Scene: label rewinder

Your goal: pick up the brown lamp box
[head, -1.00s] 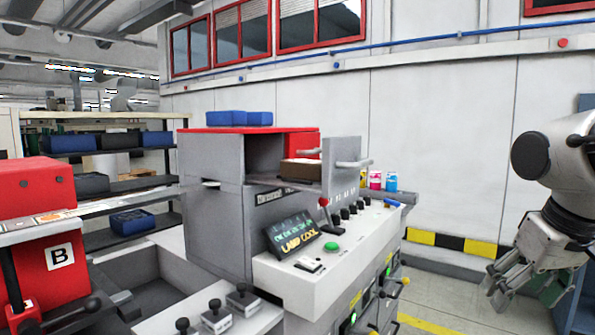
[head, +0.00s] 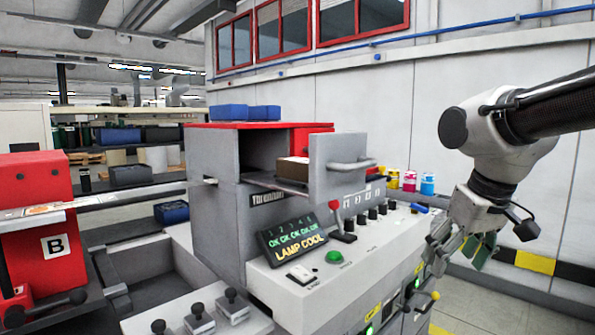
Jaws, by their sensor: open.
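The brown lamp box (head: 293,169) sits on the pulled-out drawer of the grey machine, behind the drawer's grey front panel (head: 338,182) with its bar handle. Only its dark brown side and pale top show; the panel hides the rest. My gripper (head: 452,252) is at the right, beside the machine's control panel, pointing down and left. It is open and empty, lower than the box and well to its right.
The white control panel (head: 320,256) carries a red-knobbed lever (head: 337,215), several black knobs, a green button and a "LAMP COOL" display (head: 293,239). Coloured bottles (head: 409,181) stand behind it. The red machine top (head: 262,125) overhangs the drawer opening.

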